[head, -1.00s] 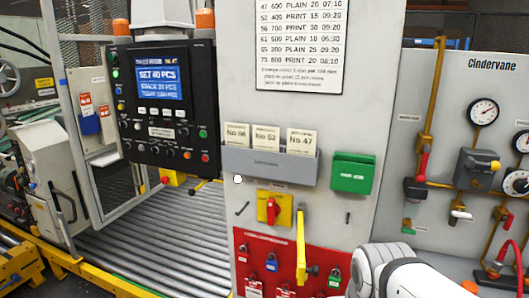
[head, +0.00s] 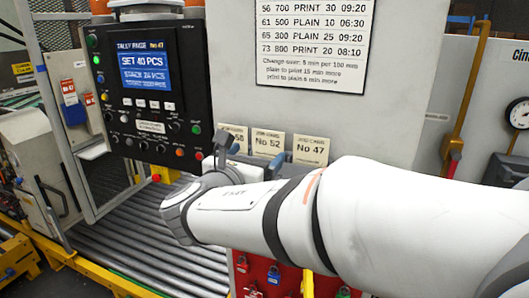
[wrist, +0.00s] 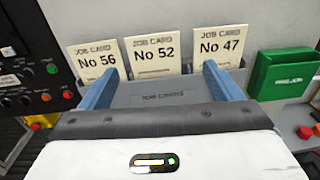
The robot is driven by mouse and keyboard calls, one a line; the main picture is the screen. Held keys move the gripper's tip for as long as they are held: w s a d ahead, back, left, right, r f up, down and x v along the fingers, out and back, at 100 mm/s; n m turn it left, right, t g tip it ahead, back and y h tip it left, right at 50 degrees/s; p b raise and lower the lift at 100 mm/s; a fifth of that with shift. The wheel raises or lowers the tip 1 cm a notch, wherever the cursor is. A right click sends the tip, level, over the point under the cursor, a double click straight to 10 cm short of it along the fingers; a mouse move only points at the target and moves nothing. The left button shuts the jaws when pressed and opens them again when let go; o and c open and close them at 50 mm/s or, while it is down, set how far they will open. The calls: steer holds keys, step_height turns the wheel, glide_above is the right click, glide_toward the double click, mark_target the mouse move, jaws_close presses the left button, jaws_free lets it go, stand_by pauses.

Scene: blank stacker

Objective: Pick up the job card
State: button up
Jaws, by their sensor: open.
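Three cream job cards stand side by side in a grey job card holder (wrist: 162,96) on the panel. No 52 lies between the fingertips. The right fingertip overlaps the lower edge of No 47; contact cannot be told.
A green box (wrist: 284,74) is fixed right of the holder. A black control panel (head: 150,90) at left has a screen reading No 47. A schedule sheet (head: 312,45) hangs above the cards. A roller conveyor (head: 130,225) runs below left. Red lockout board lies under my arm.

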mark_target(268, 134)
steer(key=shift+n+y, duration=0.3)
steer(key=x, duration=0.2)
steer(key=p+x, duration=0.1)
steer(key=x, duration=0.2)
steer(key=r+p+x, duration=0.1)
steer(key=x, duration=0.1)
steer(key=shift+w+a, duration=0.2)
steer(key=shift+w, duration=0.3)
steer(key=shift+c, duration=0.5)
steer(key=c, duration=0.9)
